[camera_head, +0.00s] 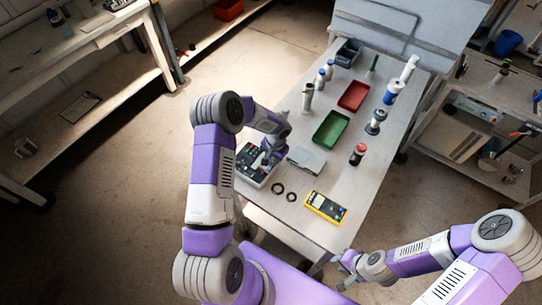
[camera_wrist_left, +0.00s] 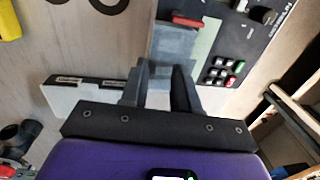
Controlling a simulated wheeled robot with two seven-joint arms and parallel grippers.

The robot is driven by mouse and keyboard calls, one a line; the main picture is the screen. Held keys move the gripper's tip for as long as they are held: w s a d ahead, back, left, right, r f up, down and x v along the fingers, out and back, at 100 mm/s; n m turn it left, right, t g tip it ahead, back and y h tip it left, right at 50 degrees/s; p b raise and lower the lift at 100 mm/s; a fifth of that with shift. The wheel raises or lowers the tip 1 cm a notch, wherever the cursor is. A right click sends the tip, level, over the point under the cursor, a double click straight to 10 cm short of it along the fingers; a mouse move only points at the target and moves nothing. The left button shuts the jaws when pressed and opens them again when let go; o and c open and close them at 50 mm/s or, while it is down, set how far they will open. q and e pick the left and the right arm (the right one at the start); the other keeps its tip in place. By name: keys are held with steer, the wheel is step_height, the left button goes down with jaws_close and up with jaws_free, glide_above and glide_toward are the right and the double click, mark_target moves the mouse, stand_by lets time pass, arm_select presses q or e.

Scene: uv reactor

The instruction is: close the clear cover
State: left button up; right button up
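The reactor (camera_head: 252,172) is a pale box with a dark control face at the near left of the table. In the left wrist view its dark panel (camera_wrist_left: 240,40) carries a keypad with a green and a red key. A bluish-grey, see-through-looking panel (camera_wrist_left: 176,46) with a red bar (camera_wrist_left: 187,20) lies beside the keypad; it appears to be the clear cover, but its angle is unclear. My left gripper (camera_head: 267,162) is over the reactor. Its fingers (camera_wrist_left: 162,68) are apart, in front of this panel; contact is unclear. My right gripper (camera_head: 343,272) is off the table's near edge, its fingers too small to judge.
A grey flat box (camera_head: 307,161) lies right of the reactor. Two black rings (camera_head: 284,190) and a yellow multimeter (camera_head: 326,207) lie nearer. A green tray (camera_head: 331,128), a red tray (camera_head: 353,96) and several bottles stand farther back.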

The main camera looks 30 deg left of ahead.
arm_select(q)
steer(key=shift+w+a+r, duration=0.1)
steer(key=shift+a+r, duration=0.15)
steer(key=shift+a, duration=0.65)
jaws_close()
steer(key=shift+a+f+h, duration=0.15)
steer(key=shift+h, duration=0.25)
